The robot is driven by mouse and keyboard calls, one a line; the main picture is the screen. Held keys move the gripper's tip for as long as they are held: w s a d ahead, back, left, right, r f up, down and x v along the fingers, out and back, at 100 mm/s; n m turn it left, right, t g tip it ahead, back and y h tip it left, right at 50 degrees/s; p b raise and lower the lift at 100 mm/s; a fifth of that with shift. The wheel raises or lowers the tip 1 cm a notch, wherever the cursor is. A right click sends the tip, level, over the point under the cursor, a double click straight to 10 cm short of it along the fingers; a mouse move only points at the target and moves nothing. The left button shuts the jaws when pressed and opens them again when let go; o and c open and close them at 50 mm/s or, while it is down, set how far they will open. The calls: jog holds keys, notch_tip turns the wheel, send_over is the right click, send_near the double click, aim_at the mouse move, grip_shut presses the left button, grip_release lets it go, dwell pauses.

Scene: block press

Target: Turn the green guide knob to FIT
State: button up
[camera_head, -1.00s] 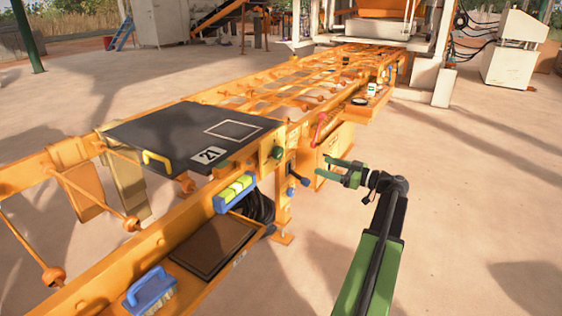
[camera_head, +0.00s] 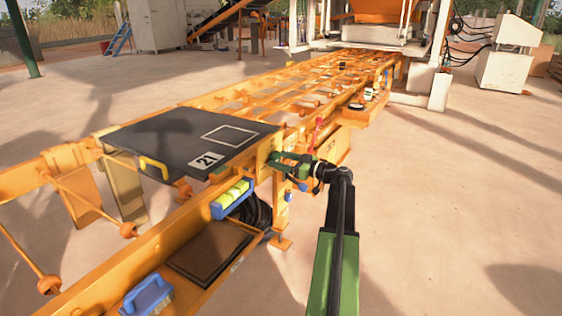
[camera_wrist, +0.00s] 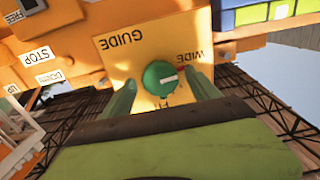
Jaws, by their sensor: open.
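The green guide knob (camera_wrist: 157,74) sits on an orange plate (camera_wrist: 125,62) in the wrist view. The plate is marked GUIDE and WIDE, seen upside down. Another label below the knob is mostly hidden. My gripper (camera_wrist: 161,80) is open, with one green finger on each side of the knob; I cannot tell whether they touch it. In the head view my gripper (camera_head: 279,161) is at the side of the orange frame and covers the knob.
STOP (camera_wrist: 38,55) and DOWN labels are on the panel at left in the wrist view. A black board marked 21 (camera_head: 150,130) lies on the rails. A blue tray with yellow-green blocks (camera_head: 220,210) and a blue-handled brush (camera_head: 147,296) are nearby. The floor at right is clear.

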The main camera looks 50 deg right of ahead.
jog(key=shift+c, duration=0.3)
jog(key=c, duration=1.3)
jog(key=m, duration=0.4)
jog(key=shift+m, duration=0.4)
jog(key=m, duration=1)
jog(key=shift+m, duration=0.4)
jog(key=m, duration=0.4)
jog(key=shift+d, duration=0.1)
